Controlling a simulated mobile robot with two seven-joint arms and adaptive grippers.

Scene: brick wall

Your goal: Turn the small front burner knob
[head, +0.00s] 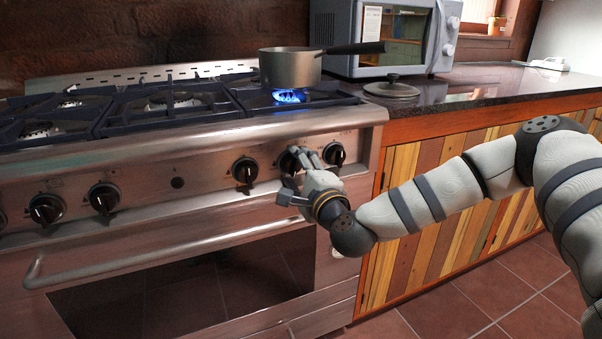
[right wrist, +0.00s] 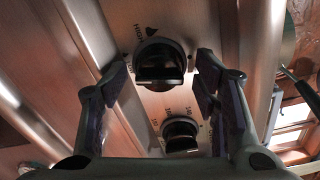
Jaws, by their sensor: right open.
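The stove's front panel carries a row of black knobs. My right gripper (head: 299,172) is open in front of one knob (head: 289,160), which its fingers partly hide in the head view. In the right wrist view, the open fingers (right wrist: 162,70) stand on either side of a black knob (right wrist: 160,64), with space between them and it. A second knob (right wrist: 181,134) shows nearer the gripper's base in that view. Neighbouring knobs show to the left (head: 244,170) and right (head: 334,154). I cannot tell from the labels which knob is the small front burner's. My left gripper is out of view.
A pot (head: 290,67) stands over a lit blue flame (head: 289,96) on the right of the stove. The oven handle (head: 150,257) runs below the knobs. A lid (head: 392,87) and a microwave (head: 385,35) are on the counter at right.

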